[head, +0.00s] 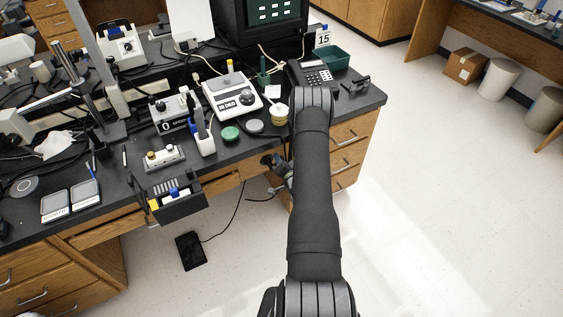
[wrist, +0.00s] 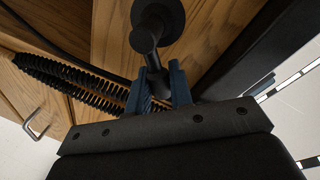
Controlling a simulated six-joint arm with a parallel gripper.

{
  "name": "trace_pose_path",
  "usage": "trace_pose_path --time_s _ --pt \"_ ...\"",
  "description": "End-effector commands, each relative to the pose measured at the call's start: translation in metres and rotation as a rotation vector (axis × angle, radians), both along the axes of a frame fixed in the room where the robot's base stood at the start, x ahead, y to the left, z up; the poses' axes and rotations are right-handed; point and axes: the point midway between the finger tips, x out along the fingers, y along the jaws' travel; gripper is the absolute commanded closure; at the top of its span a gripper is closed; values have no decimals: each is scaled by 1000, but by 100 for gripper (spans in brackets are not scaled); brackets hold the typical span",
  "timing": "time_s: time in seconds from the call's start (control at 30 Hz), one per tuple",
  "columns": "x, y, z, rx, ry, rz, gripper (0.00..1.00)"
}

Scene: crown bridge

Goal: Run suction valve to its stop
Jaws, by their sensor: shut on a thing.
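The suction valve (wrist: 157,18) shows in the wrist view as a dark round body against the wooden cabinet front, with a short dark lever reaching down from it. My gripper (wrist: 166,88) has its two blue fingers on either side of the lever's lower end and is shut on it. The lever's tip is partly hidden between the fingers. In the head view my gripper (head: 272,161) is at the front of the bench, below the top's edge, partly behind my arm. The valve cannot be made out there.
Ribbed black hoses (wrist: 70,78) run close to the left of my gripper in the wrist view. A drawer handle (wrist: 38,124) sits further left. The bench top (head: 262,147) overhangs above. A caddy (head: 182,205) hangs at the bench front. The floor in front is mostly clear.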

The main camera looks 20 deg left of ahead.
Motion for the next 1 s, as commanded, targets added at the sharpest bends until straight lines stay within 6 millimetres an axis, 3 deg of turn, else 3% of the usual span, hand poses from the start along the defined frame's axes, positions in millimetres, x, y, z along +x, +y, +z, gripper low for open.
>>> trace_pose_path --time_s 0.6,1.0 --pt "-15 16 15 -401 -403 0 100" --pt "-22 23 17 -567 -569 -1 100"
